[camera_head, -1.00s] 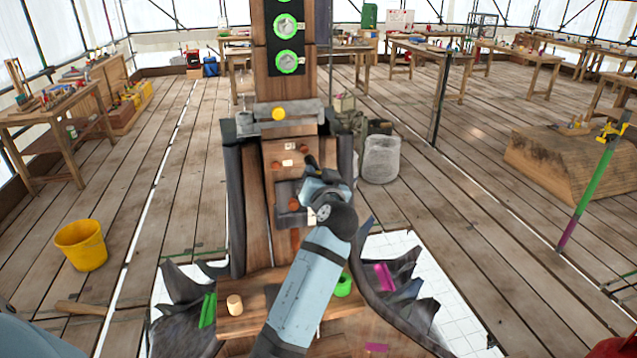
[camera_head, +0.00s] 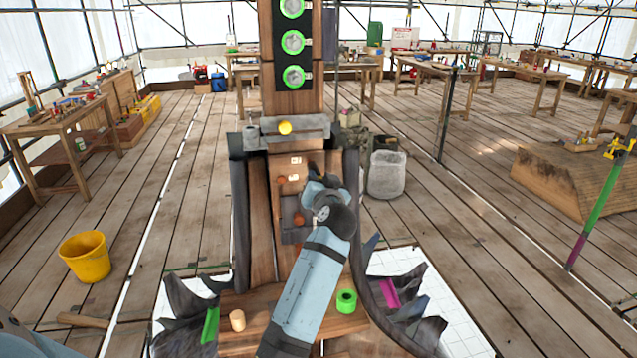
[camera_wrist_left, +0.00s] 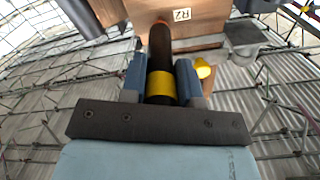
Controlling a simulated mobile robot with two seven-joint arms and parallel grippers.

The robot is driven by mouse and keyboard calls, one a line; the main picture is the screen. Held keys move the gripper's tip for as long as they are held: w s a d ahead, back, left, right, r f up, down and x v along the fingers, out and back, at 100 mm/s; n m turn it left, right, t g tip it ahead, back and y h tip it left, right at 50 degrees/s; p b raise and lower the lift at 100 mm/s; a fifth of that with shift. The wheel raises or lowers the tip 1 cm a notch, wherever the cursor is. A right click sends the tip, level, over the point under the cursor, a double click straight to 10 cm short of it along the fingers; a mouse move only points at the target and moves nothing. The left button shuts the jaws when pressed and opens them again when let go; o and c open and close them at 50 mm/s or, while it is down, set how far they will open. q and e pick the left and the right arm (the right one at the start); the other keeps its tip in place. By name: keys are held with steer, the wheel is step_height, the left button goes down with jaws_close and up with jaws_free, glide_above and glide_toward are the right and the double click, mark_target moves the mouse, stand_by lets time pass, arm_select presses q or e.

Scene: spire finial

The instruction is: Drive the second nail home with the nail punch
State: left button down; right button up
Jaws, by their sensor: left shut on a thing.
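My left gripper (camera_wrist_left: 161,85) is shut on the nail punch (camera_wrist_left: 160,50), a dark rod with a yellow band. In the left wrist view its far end is at an orange-red nail head (camera_wrist_left: 160,22) beside a label reading R2 on the wood; I cannot tell whether they touch. In the head view my left arm reaches the front of the wooden post (camera_head: 257,215), and its wrist hides most of the punch.
A grey ledge with a yellow knob (camera_head: 284,128) crosses the post above. A wooden peg (camera_head: 237,320) and a green ring (camera_head: 346,300) are on the base board. Jagged dark pieces flank the post. A yellow bucket (camera_head: 85,256) stands on the floor at left.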

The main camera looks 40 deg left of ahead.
arm_select(q)
steer(key=shift+w+a, duration=0.2)
steer(key=shift+a, duration=0.05)
steer(key=shift+b+x, duration=0.4)
steer(key=shift+x, duration=0.75)
steer(key=shift+r, duration=0.1)
steer(key=shift+s+d, duration=0.4)
steer(key=shift+d, duration=0.05)
steer(key=shift+b+v, duration=0.4)
steer(key=shift+v, duration=2.5)
steer(key=shift+a, duration=0.1)
